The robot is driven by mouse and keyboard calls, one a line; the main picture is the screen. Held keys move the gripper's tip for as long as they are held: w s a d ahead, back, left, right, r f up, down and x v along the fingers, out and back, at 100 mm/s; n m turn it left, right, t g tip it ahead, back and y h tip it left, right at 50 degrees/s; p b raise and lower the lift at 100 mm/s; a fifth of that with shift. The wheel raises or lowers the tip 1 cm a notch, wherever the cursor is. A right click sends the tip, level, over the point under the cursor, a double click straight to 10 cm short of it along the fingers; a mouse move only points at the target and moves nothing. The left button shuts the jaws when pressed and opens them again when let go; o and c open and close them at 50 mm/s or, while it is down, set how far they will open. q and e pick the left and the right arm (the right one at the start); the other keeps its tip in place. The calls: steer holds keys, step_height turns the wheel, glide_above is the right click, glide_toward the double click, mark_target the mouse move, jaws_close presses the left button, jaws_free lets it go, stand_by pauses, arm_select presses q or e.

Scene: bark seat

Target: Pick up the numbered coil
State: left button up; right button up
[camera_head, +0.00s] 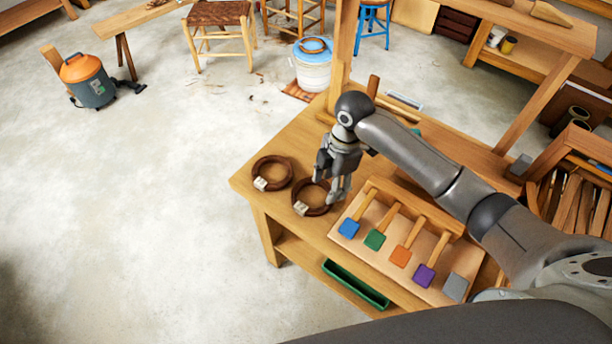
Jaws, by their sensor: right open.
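Two dark brown coils lie on the wooden workbench (245,183), each with a small pale tag. The left coil (257,165) lies near the bench's left corner, clear of the gripper. The right coil (322,210) is partly hidden behind my right gripper (336,190). The tags are too small to read, so I cannot tell which coil is numbered. My right gripper is open, its fingers pointing down at the right coil. I cannot tell whether they touch it. My left gripper is not in view.
A wooden rack (372,262) with several colour-ended tools stands right of the coils. A wooden post (343,50) rises at the bench's back edge. A green tray (355,284) sits on the lower shelf.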

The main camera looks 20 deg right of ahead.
mark_target(321, 208)
steer(key=shift+w+f, duration=0.3)
steer(key=shift+f, duration=0.35)
steer(key=f, duration=0.2)
steer(key=s+f, duration=0.1)
steer(key=shift+a+f, duration=0.3)
steer(key=shift+a, duration=0.1)
steer(key=shift+a+f+p, duration=0.1)
steer(key=shift+f+p, duration=0.2)
steer(key=shift+p, duration=0.05)
steer(key=f, duration=0.2)
steer(key=f+p, duration=0.1)
steer(key=f, duration=0.1)
steer(key=shift+a, duration=0.35)
steer(key=shift+f, duration=0.25)
steer(key=shift+w, duration=0.1)
steer(key=shift+c, duration=1.6)
steer(key=c, duration=0.7)
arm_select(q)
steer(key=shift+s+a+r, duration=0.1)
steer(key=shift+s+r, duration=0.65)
arm_select(e)
steer(key=shift+c, duration=0.4)
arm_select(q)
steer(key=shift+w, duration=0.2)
